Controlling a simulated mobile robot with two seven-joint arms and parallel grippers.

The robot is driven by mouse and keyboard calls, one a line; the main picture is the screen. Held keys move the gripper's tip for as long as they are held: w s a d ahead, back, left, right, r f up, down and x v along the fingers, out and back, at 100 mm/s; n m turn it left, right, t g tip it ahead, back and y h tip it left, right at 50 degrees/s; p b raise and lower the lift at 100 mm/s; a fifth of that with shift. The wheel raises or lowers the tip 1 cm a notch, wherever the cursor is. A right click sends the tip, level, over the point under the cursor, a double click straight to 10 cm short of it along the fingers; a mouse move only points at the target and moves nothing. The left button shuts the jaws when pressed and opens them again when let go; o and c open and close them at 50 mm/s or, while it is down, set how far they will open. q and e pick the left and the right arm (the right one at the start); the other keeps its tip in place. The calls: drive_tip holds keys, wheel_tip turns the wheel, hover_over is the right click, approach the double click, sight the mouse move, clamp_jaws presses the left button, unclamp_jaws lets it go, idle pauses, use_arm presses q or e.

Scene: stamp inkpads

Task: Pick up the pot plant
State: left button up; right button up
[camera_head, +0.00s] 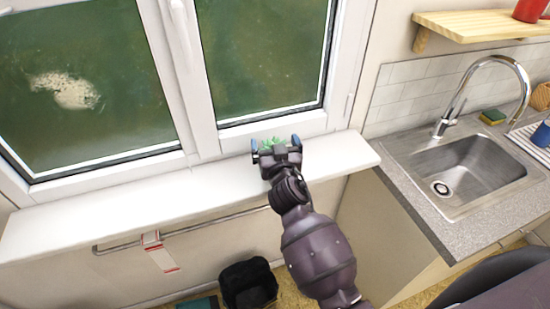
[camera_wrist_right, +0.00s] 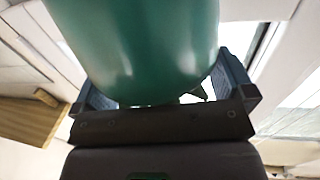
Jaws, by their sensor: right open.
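The pot plant shows in the head view as green leaves (camera_head: 274,143) on the window sill, mostly hidden behind my right gripper (camera_head: 276,144). In the right wrist view its green pot (camera_wrist_right: 140,45) fills the upper middle, and a bit of leaf shows below it. My right gripper (camera_wrist_right: 165,95) is open, with one finger on each side of the pot. I cannot tell whether the fingers touch it. My left gripper is not in view.
The white window sill (camera_head: 140,195) is otherwise clear, with the closed window behind it. A towel (camera_head: 158,252) hangs on a rail below. A black bin (camera_head: 248,284) stands on the floor. A sink (camera_head: 465,172) and a wooden shelf (camera_head: 480,25) are at the right.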

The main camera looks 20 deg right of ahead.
drive_tip(key=shift+r, duration=0.1)
drive_tip(key=c, duration=1.7)
